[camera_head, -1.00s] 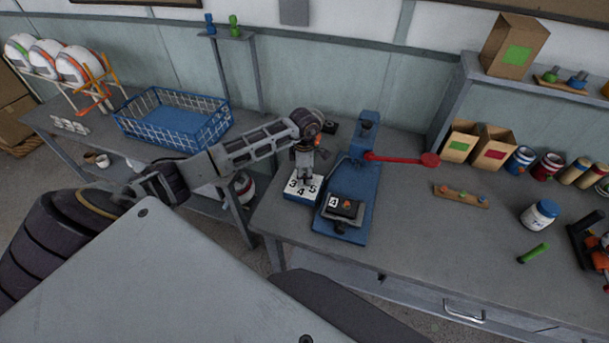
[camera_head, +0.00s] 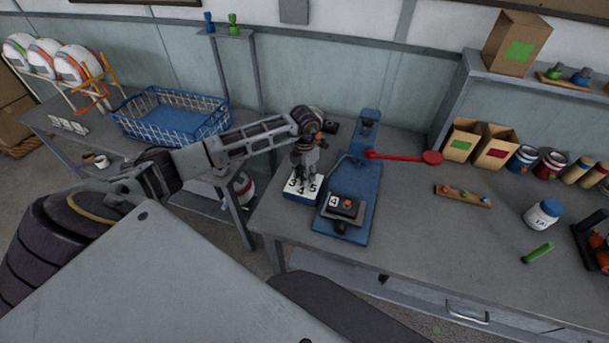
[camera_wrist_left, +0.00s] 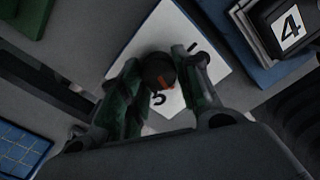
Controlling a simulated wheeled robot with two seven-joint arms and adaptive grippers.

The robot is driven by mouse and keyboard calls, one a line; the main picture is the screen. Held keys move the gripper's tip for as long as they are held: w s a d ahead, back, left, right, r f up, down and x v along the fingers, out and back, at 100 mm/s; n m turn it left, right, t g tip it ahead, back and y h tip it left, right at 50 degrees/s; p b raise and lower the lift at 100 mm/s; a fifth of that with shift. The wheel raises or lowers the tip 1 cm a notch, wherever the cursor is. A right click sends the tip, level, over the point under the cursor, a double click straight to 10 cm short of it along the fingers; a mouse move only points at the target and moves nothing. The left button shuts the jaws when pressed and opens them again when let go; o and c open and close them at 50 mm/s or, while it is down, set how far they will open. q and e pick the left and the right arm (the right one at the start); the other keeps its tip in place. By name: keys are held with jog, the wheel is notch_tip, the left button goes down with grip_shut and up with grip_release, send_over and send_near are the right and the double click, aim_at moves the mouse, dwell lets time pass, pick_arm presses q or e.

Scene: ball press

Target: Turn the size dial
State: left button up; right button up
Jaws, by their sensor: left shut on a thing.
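The size dial (camera_wrist_left: 158,70) is a dark round knob with a red mark on its top. It stands on a white plate (camera_wrist_left: 205,55) with the digits 3, 4 and 5; this plate (camera_head: 291,194) sits on a blue block in the head view. My left gripper (camera_head: 304,178) reaches down over the plate. In the left wrist view my left gripper (camera_wrist_left: 160,85) has its fingers on both sides of the dial, shut on it. The red mark faces a partly covered digit on the plate. My right gripper is not in view.
The blue press (camera_head: 366,185) with its red lever (camera_head: 400,157) stands just right of the dial. A dark block (camera_head: 343,210) marked 4 sits on it. A blue basket (camera_head: 176,118) is at the left. Bare table (camera_head: 425,235) lies right of the press.

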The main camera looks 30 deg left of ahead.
pick_arm(q)
jog(key=shift+n, duration=1.5)
jog(key=shift+r, duration=0.1)
jog(key=o, duration=1)
jog(key=shift+r, duration=0.1)
notch_tip(320, 180, up, 12)
jog(key=shift+f, duration=0.2)
